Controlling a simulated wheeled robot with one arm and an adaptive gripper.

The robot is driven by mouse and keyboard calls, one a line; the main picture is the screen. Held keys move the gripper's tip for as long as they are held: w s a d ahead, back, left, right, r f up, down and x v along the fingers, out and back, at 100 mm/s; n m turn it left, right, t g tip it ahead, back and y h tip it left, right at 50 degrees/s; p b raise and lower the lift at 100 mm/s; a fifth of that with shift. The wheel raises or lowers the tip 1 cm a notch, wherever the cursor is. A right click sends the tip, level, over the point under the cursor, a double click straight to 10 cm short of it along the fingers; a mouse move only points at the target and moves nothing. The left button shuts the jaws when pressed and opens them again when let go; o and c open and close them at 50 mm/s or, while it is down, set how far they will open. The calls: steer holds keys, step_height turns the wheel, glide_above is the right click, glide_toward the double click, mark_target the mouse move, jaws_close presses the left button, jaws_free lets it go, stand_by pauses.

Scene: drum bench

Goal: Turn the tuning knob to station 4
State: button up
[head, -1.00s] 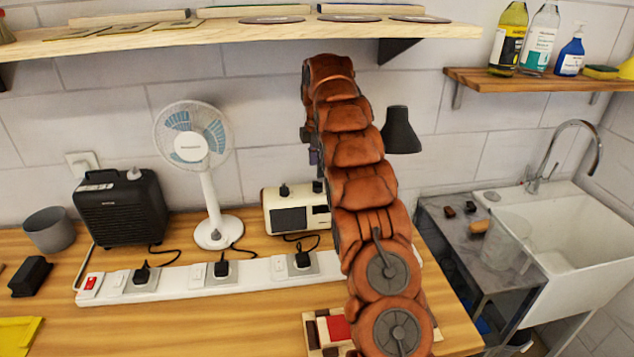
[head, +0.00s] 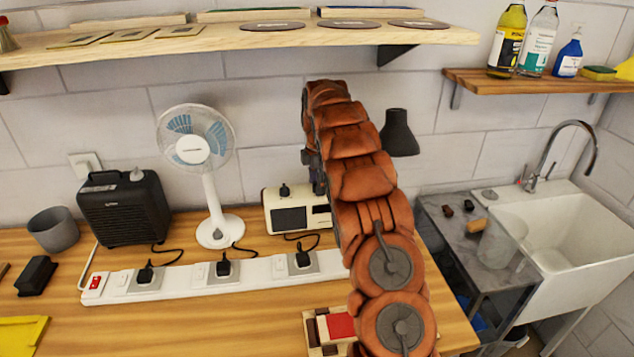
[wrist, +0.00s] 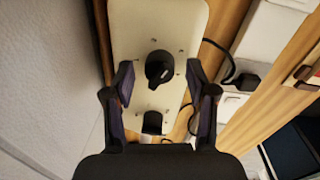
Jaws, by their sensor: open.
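The cream radio (head: 270,213) stands on the wooden bench with its dark speaker panel facing front; my arm hides its right end. In the wrist view its pale top (wrist: 185,18) shows a black knob (wrist: 159,68) with small dots around it. The knob's station cannot be read. A second black knob (wrist: 152,122) lies lower in that view; it also shows on the radio's left in the head view (head: 284,190). My gripper (wrist: 160,82) is open, its fingers on either side of the dotted knob with gaps. In the head view my arm mostly hides the gripper.
A white fan (head: 208,190) and black heater (head: 125,208) stand left of the radio. A white power strip (head: 185,284) with plugs lies in front. A dark lamp shade (head: 398,135) is at right, a shelf (head: 230,40) above. A red-and-cream item (head: 340,326) lies near the front.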

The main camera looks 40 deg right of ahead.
jaws_close()
stand_by(0.4)
steer(key=shift+f+m+b, duration=0.1)
steer(key=shift+m+b, duration=0.2)
steer(key=shift+b, duration=0.2)
steer(key=shift+f+m+b, duration=0.2)
steer(key=shift+m+b, duration=0.8)
steer(key=shift+b, duration=0.1)
steer(key=m+b, duration=0.3)
steer(key=m, duration=0.2)
steer(key=shift+w+r, duration=0.15)
steer(key=m+b, duration=0.1)
steer(key=m, duration=0.4)
steer(key=shift+r+m+g, duration=0.1)
steer(key=shift+m+g, duration=0.2)
steer(key=shift+m, duration=0.1)
steer(key=m, duration=0.5)
steer(key=shift+d, duration=0.1)
